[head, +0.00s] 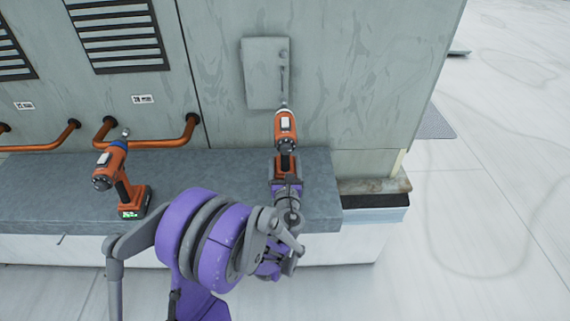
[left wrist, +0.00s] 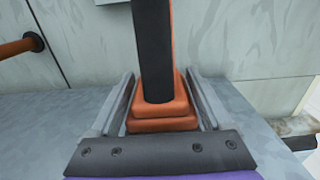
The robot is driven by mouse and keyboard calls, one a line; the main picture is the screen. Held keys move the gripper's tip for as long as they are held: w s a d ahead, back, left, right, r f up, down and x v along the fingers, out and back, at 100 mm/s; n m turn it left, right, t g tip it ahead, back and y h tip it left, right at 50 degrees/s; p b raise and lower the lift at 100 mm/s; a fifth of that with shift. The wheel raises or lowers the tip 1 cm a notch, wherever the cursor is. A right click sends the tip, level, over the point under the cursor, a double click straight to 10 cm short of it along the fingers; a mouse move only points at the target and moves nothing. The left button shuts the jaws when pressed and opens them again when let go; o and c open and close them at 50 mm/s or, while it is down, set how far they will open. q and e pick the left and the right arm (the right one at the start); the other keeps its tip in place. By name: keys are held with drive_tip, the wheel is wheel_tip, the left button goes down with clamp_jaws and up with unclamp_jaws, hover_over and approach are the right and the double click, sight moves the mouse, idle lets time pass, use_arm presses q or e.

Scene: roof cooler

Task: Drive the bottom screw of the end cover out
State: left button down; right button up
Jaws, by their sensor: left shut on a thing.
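The end cover (head: 262,75) is a grey rectangular plate on the pale green cooler wall. A small fitting shows near its upper right corner. My left gripper (head: 286,182) is shut on an orange and black power driver (head: 285,132), below the cover. The driver points up at the wall, its bit tip by the cover's lower right edge. The bottom screw is hidden or too small to make out, so I cannot tell whether the bit touches it. In the left wrist view the driver's dark grip and orange foot (left wrist: 162,122) sit between the two fingers. My right gripper is out of view.
A second orange driver (head: 121,180) with a blue collar stands on the grey ledge (head: 230,175) at left. Copper pipes (head: 160,140) and a louvred vent (head: 117,35) are on the wall. A rusty-topped block (head: 373,186) ends the ledge at right, with open pale floor beyond.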

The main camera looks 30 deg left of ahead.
use_arm(q)
drive_tip(key=shift+x, duration=0.85)
idle(0.9)
drive_tip(key=shift+s+d+b, duration=0.1)
drive_tip(key=shift+s+b, duration=0.15)
drive_tip(key=shift+b, duration=0.3)
idle(1.5)
drive_tip(key=shift+s+d, duration=0.1)
drive_tip(key=shift+s, duration=0.1)
drive_tip(key=shift+s+d, duration=0.25)
drive_tip(key=shift+s, duration=0.15)
drive_tip(key=shift+b+v, duration=0.55)
drive_tip(key=shift+v, duration=2.25)
